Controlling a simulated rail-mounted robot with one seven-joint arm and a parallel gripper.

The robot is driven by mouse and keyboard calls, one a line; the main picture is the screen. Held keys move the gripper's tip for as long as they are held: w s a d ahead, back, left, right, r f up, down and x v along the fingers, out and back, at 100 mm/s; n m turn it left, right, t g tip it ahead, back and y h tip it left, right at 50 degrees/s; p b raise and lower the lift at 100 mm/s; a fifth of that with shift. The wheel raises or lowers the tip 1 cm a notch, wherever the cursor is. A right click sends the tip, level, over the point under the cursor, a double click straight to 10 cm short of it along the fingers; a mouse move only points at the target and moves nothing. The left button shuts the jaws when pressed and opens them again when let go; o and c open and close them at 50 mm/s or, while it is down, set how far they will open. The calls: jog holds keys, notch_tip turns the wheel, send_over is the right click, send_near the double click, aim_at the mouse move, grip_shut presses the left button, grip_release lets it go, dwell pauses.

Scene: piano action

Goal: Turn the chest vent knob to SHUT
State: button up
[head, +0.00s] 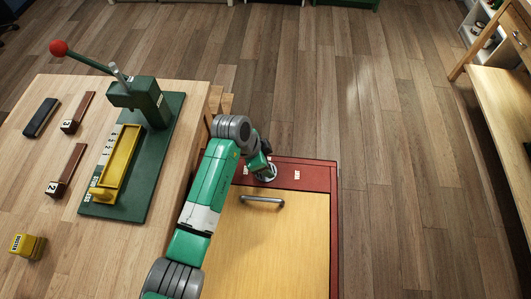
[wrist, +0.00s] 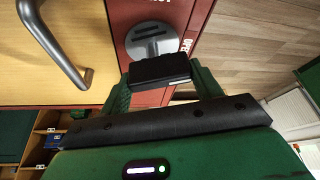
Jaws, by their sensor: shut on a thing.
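The chest vent knob has a round grey metal plate (wrist: 150,45) with dark slots and a black bar grip (wrist: 160,67), seen in the wrist view. It sits in the red frame of the chest (head: 325,180). My gripper (wrist: 163,78) is shut on the black bar, one green finger at each end. The bar lies roughly across the wrist view. A white label reading OPEN (wrist: 185,46) is beside the plate; another label at the top edge is cut off. In the head view my gripper (head: 265,170) covers most of the knob; its plate (head: 270,178) shows only partly.
A grey bar handle (head: 262,198) stands out from the chest's yellow panel (head: 270,250), close to the knob; it also shows in the wrist view (wrist: 55,45). The wooden workbench (head: 160,250) with a green lever press (head: 140,100) is at left. Open floor lies at right.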

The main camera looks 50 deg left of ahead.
jog(key=n+p, duration=0.2)
jog(key=n+y+p, duration=0.1)
jog(key=p, duration=0.1)
jog(key=shift+s+r+n+t, duration=0.1)
jog(key=shift+r+n+t, duration=0.2)
jog(key=shift+r+n, duration=0.1)
jog(key=n+y+p, duration=0.1)
jog(key=n+p, duration=0.2)
jog(key=shift+f+n+y+p, duration=0.1)
jog(key=shift+n+y+p, duration=0.2)
jog(key=shift+p, duration=0.1)
jog(key=n+y+p, duration=0.1)
jog(key=n+p, duration=0.1)
jog(key=n, duration=0.1)
jog(key=shift+s+f, duration=0.1)
jog(key=shift+f+n+g+y+p, duration=0.1)
jog(key=shift+n+g+y+p, duration=0.45)
jog(key=shift+n, duration=1.25)
jog(key=shift+s+y, duration=0.1)
jog(key=shift+y, duration=0.15)
jog(key=o, duration=1)
jog(key=shift+f, duration=0.1)
jog(key=p+v, duration=0.2)
jog(key=v, duration=0.6)
jog(key=shift+p, duration=0.35)
